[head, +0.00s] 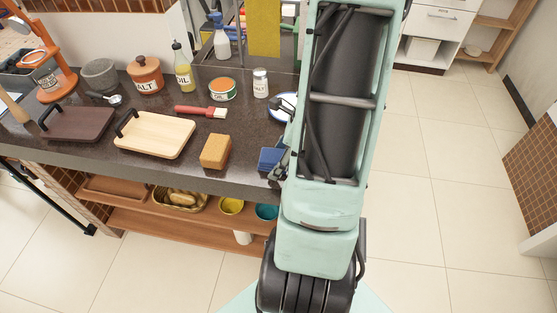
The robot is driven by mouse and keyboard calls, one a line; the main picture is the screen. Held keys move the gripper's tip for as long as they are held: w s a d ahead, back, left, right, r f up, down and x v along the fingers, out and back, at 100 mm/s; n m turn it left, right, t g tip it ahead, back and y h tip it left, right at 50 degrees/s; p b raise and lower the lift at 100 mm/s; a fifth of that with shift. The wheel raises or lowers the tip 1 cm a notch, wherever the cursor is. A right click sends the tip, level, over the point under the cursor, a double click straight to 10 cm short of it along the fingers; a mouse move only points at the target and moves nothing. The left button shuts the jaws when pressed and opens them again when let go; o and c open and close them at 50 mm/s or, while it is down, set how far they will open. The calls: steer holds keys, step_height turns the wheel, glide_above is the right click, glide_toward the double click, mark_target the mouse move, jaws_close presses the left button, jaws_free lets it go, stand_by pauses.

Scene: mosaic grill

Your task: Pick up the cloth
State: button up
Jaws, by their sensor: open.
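A small blue folded piece that looks like a cloth (270,158) lies near the front edge of the dark counter, just left of my arm. Its right side is hidden by my arm. A yellow cloth-like sheet (263,28) hangs upright at the sink at the back. My gripper (279,172) shows only in part as dark pieces at the left edge of my arm, close to the blue cloth. The gripper is open. Whether it touches the cloth cannot be told.
A brown wooden block (215,151), a light cutting board (155,136), a red brush (201,111) and a salt shaker (261,83) stand left of the cloth. A white and blue plate (281,108) is partly behind my arm. The tiled floor (440,190) at right is clear.

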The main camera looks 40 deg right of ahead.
steer(key=c, duration=1.1)
steer(key=shift+r, duration=0.15)
